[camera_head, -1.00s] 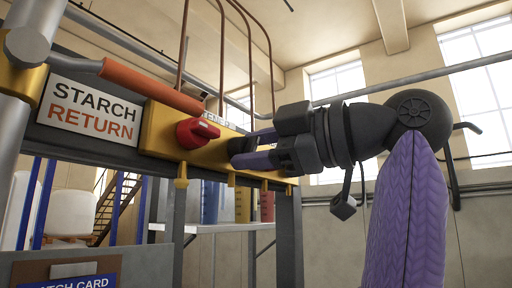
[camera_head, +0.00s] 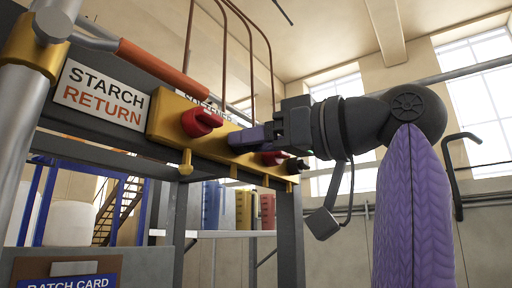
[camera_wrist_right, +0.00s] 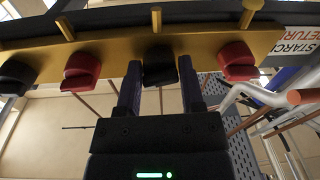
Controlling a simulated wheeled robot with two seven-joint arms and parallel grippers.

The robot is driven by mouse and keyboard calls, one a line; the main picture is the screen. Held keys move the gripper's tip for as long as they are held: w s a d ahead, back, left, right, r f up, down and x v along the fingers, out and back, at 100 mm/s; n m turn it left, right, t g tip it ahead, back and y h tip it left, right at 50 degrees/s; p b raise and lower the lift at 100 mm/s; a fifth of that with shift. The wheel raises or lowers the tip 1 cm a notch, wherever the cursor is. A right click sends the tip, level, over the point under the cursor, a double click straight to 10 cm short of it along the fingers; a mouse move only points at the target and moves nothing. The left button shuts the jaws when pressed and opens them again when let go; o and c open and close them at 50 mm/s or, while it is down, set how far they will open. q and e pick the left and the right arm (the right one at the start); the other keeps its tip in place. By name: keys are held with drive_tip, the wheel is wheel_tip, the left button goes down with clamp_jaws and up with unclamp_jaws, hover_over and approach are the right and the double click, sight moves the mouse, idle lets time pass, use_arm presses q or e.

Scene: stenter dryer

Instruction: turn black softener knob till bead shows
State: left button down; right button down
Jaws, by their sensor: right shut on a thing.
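The black knob (camera_wrist_right: 160,65) sits on the yellow rail between my right gripper's two fingers in the right wrist view. My right gripper (camera_wrist_right: 160,88) is shut on it, one finger on each side. In the head view my right gripper (camera_head: 240,138) reaches the rail from the right and hides most of this knob. A partly covered SOFTENER label (camera_head: 207,107) shows above the rail. I see no bead in either view. My left gripper is not in view.
A red knob (camera_head: 202,122) sits close beside the held knob; another red knob (camera_head: 272,158) and a black knob (camera_head: 297,165) are on its other side. Yellow pegs (camera_head: 186,163) hang below the yellow rail (camera_head: 165,122). A STARCH RETURN sign (camera_head: 100,95) is at left.

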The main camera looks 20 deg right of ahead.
drive_tip(key=m+b, duration=0.1)
drive_tip(key=m, duration=0.3)
drive_tip(key=m+b, duration=0.1)
drive_tip(key=m, duration=0.3)
drive_tip(key=shift+a+f+t+h, duration=0.1)
drive_tip(key=shift+t+h, duration=0.3)
drive_tip(key=m+b, duration=0.1)
drive_tip(key=m, duration=0.6)
drive_tip(key=shift+m+h+b, duration=0.35)
drive_tip(key=shift+m+h, duration=0.05)
drive_tip(key=m, duration=0.4)
drive_tip(key=shift+a, duration=0.1)
drive_tip(key=m, duration=0.3)
drive_tip(key=shift+m+h+b, duration=0.3)
drive_tip(key=shift+m, duration=0.1)
drive_tip(key=m, duration=0.2)
drive_tip(key=shift+m, duration=0.3)
drive_tip(key=shift+r+m+h, duration=0.15)
drive_tip(key=shift+m, duration=0.8)
drive_tip(key=shift+r+m+h, duration=0.1)
drive_tip(key=shift+m+h, duration=0.05)
drive_tip(key=shift+m, duration=0.8)
